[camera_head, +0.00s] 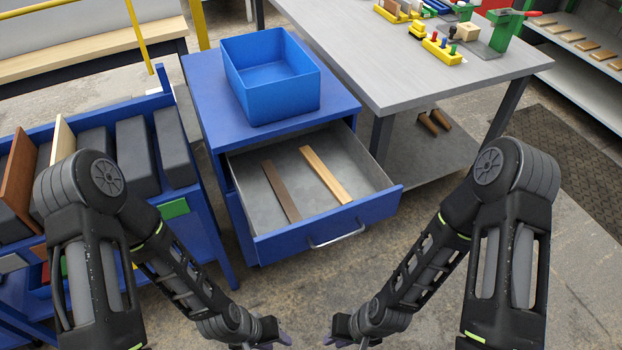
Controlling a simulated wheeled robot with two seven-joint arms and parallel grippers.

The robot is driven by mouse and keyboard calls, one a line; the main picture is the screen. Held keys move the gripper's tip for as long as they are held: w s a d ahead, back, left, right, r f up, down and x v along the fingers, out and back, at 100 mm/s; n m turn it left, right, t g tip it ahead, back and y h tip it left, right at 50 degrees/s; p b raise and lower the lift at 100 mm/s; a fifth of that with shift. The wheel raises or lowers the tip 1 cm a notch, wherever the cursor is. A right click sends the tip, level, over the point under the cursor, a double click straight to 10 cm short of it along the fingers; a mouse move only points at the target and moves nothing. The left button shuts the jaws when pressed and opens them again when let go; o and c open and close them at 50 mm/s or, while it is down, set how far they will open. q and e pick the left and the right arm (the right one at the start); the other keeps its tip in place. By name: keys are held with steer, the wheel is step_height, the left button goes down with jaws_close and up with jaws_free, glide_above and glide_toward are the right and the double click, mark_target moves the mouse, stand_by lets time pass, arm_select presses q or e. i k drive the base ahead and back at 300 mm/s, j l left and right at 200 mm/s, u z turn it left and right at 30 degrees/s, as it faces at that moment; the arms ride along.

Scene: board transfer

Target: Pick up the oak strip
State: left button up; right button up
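The oak strip, taken to be the light tan wooden strip (325,174), lies flat in the open drawer (328,229) of the blue cabinet. A darker brown strip (281,190) lies to its left, apart from it. Both lie at a slant on the drawer's grey floor. My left gripper (284,338) is at the bottom edge of the picture, in front of the drawer and clear of the strips. My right gripper (332,338) is close to its right, also clear of the strips. Both grippers are small and partly cut off, so their fingers are unclear.
A blue bin (270,75) stands on the blue cabinet (205,100) behind the drawer. A grey workbench (400,75) with coloured fixtures stands at the right. A blue rack (208,225) with dark slabs and boards is at the left. Floor shows between the drawer and my grippers.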

mark_target(337, 192)
steer(key=i+l, duration=0.1)
steer(key=l, duration=0.4)
steer(key=i+l, duration=0.1)
steer(key=l, duration=0.4)
steer(key=i+l, duration=0.15)
steer(key=l, duration=0.35)
steer(key=i+l, duration=0.1)
steer(key=l, duration=0.4)
steer(key=i+l, duration=0.1)
steer(key=l, duration=0.4)
steer(key=i+l+u, duration=0.1)
steer(key=l, duration=0.4)
